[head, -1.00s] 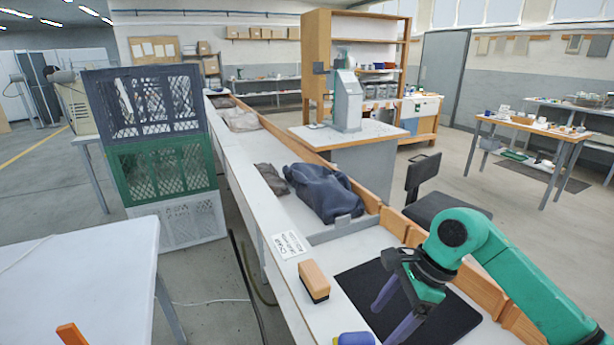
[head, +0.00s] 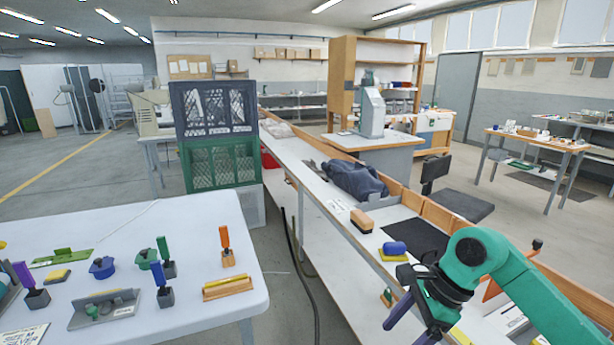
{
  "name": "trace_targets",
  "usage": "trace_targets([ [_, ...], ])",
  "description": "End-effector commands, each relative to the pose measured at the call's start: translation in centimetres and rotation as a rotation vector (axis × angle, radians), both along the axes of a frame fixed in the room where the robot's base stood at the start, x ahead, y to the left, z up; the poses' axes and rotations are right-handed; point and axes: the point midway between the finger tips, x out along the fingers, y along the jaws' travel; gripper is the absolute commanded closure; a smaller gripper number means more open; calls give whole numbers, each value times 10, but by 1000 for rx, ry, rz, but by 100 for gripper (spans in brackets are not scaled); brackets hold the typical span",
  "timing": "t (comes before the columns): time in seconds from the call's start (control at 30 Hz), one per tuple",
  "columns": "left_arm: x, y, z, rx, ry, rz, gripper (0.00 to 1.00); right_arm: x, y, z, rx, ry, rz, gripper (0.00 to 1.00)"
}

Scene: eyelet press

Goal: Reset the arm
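My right arm is green and comes in from the lower right. Its dark gripper (head: 413,322) has two purple fingers that point down and left, spread apart with nothing between them. It hangs in front of the long white bench (head: 345,226), near the bench's near edge. The right fingertip is close to the bottom of the picture. My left gripper is not in the head view.
A white table (head: 190,222) at lower left holds stamps and several small parts. On the bench are a brown brush-like block (head: 362,221), a blue-and-yellow item (head: 394,249), a black mat (head: 420,238) and a dark cloth bundle (head: 354,181). Stacked crates (head: 216,135) stand behind.

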Motion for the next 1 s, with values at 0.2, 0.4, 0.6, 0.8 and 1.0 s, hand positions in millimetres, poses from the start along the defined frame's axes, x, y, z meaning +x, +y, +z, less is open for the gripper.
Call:
trace_targets([
  [0.2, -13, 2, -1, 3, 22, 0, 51, 23, 53, -7, 398, 157, -221, 18],
  [0.4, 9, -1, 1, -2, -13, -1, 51, 71, 75, -16, 841, 414, -615, 18],
  [0.6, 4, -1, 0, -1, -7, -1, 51, 131, 33, -86, 1259, 782, -1244, 18],
  [0.8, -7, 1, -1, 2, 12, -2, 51, 128, -40, -226, 1491, 1105, -1944, 18],
  [1.0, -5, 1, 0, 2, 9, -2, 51, 44, -94, -372, -1379, -1167, 2362, 18],
])
